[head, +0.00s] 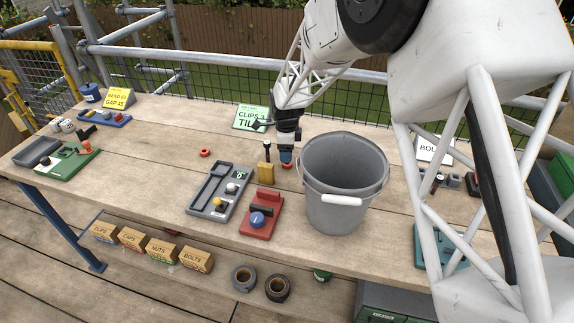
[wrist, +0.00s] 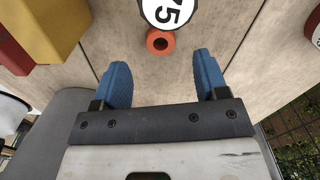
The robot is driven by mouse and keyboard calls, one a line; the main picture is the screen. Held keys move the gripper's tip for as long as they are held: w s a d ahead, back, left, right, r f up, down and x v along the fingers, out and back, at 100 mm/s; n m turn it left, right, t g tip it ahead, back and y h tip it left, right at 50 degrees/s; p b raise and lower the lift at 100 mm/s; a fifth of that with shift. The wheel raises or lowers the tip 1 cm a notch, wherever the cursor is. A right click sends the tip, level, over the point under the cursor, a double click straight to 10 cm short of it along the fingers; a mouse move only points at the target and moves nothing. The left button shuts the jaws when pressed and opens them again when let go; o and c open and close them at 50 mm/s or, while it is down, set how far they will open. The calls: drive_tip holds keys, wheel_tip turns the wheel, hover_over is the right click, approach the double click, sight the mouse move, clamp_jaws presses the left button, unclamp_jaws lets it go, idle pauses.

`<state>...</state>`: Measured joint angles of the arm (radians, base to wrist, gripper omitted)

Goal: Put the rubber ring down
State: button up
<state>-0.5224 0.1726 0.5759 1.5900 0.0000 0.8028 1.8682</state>
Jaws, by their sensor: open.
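An orange-red rubber ring (wrist: 160,42) lies on the wooden bench in the wrist view, just beyond my open blue fingertips and between their lines. A white disc marked 75 (wrist: 168,10) sits at its far side and hides part of its edge. My gripper (wrist: 160,75) is open, with nothing between its fingers. In the head view my gripper (head: 286,157) is low over the bench, left of the grey bucket. An orange-red ring (head: 287,166) shows right below it. A second orange-red ring (head: 205,152) lies farther left on the bench.
The grey bucket (head: 340,205) stands close on the right. A yellow block with a dark upright (head: 265,172) is close on the left. A grey tray (head: 203,205) and a red base with a blue ball (head: 272,208) stand nearer the front. Bare bench lies around the left ring.

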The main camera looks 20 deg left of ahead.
drive_tip(key=shift+f, duration=2.45)
drive_tip(key=c, duration=1.1)
drive_tip(key=shift+r, duration=0.15)
wheel_tip(320, 180, up, 10)
drive_tip(key=shift+f, duration=0.15)
